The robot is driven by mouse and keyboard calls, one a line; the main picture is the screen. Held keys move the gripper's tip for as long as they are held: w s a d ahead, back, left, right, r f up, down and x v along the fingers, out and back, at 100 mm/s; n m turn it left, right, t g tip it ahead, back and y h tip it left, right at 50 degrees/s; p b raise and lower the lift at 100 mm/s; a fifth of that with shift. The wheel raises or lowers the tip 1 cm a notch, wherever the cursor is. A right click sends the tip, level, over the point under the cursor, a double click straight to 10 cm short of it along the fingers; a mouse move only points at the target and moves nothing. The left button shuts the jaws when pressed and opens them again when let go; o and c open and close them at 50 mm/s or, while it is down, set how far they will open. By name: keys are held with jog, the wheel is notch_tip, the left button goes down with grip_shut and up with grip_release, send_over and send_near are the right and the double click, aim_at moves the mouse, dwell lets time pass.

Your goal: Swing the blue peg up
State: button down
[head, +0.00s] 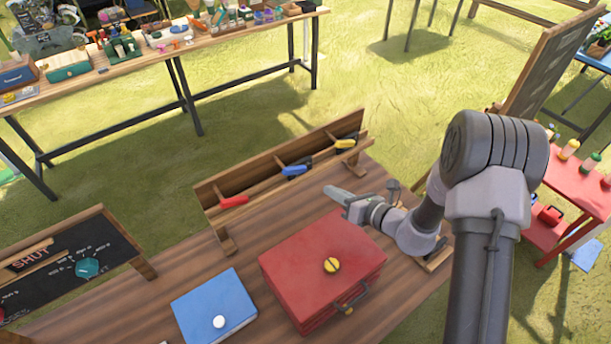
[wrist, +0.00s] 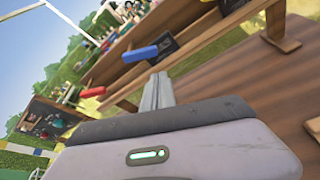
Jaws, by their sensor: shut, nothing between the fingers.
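The blue peg (head: 294,170) is a short bar on the wooden rack (head: 236,184), between a red peg (head: 234,201) on the left and a yellow peg (head: 346,143) on the right. It lies roughly along the rack, with a dark plate beside its right end. My gripper (head: 333,192) is shut and empty, in front of the rack, apart from the blue peg and to its right. In the wrist view the blue peg (wrist: 140,54) shows just beyond the closed fingers (wrist: 158,80), up and left, and the red peg (wrist: 93,92) is farther left.
A red case (head: 318,262) with a yellow knob stands on the table in front of the rack. A blue box (head: 214,305) with a white knob lies left of it. A dark board (head: 72,266) reading SHUT stands at the left. Bare tabletop lies between rack and case.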

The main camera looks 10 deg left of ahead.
aim_at(295, 170)
jog(key=b+x, duration=0.1)
jog(key=x, duration=0.9)
jog(key=shift+w+b, duration=0.25)
jog(key=shift+b, duration=0.05)
